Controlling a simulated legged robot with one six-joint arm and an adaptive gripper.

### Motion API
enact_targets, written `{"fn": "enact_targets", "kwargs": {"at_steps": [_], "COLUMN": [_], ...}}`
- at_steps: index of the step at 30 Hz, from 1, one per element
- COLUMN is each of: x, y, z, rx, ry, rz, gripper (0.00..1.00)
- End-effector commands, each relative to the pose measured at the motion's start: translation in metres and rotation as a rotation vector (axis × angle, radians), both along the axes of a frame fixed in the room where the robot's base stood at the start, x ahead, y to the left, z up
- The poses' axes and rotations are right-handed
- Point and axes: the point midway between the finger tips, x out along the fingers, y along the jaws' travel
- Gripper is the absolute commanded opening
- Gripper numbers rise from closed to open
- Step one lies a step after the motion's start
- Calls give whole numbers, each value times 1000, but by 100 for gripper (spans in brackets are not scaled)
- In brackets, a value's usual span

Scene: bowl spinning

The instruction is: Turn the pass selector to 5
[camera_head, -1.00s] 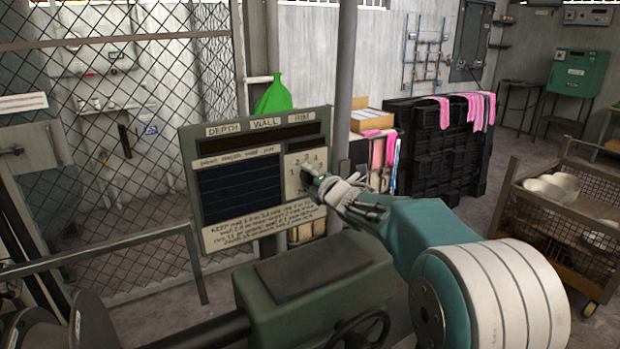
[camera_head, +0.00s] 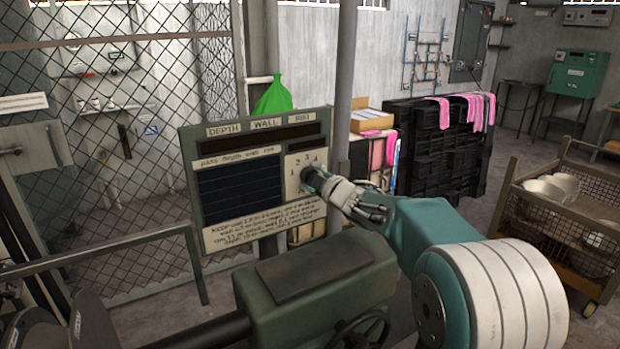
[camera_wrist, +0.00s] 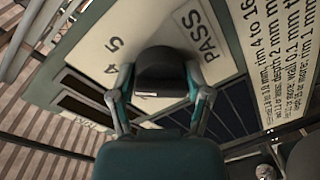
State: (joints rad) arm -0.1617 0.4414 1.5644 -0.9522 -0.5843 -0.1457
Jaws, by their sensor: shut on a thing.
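The pass selector is a dark round knob (camera_wrist: 165,70) on a pale dial plate (camera_wrist: 110,55), below a "PASS" label in the wrist view. The numerals 5 and 4 show to the left of the knob there, upside down or tilted. A small pale mark sits on the knob's near edge; which numeral it points at I cannot tell. My gripper (camera_wrist: 160,98) has one finger on each side of the knob and is shut on it. In the head view my gripper (camera_head: 318,183) covers much of the dial plate's right half (camera_head: 296,160); numerals show above it.
The dial is on a board (camera_head: 212,217) with a dark table panel and "DEPTH", "WALL", "RIM" headings. A green machine housing (camera_head: 320,285) stands below my arm. A post (camera_head: 343,70) rises behind the board. A wire-sided cart (camera_head: 520,215) with bowls stands right.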

Motion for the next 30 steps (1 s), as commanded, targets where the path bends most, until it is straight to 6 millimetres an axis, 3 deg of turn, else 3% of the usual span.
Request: {"fn": "enact_targets", "kwargs": {"at_steps": [15,30], "x": [2,1], "y": [-4,-4], "z": [-6,-8], "rx": [317,398], "ry": [224,284], "rz": [-9,-10], "gripper": [16,16]}}
